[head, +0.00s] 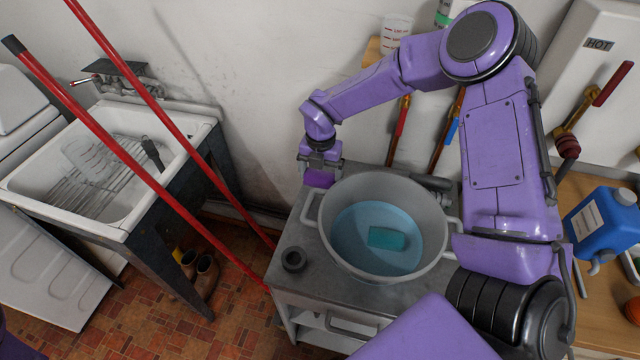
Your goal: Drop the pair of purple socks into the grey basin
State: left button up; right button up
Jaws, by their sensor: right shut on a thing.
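The grey basin (441,262) stands on a grey metal cabinet. It has two side handles and holds blue water with a teal block (388,238) in it. My right arm reaches over from the right, behind the basin. My right gripper (320,166) points down at the basin's back left and is shut on the purple socks (319,179), which show as a small purple bundle below the jaws. The bundle appears just outside the rim, near the left handle; its height above the cabinet top is hard to tell. My left gripper is out of view.
A small dark cup-like ring (293,259) sits on the cabinet top (318,285). Red poles (150,180) slant across the left, before a white sink (95,170). A blue jug (603,222) stands on the wooden counter at right. Tools lean on the back wall.

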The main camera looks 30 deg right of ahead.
aim_at(321, 172)
notch_tip(321, 172, up, 6)
jog(key=shift+s+r+b, duration=0.1)
jog(key=shift+b, duration=0.4)
jog(key=shift+r, duration=0.1)
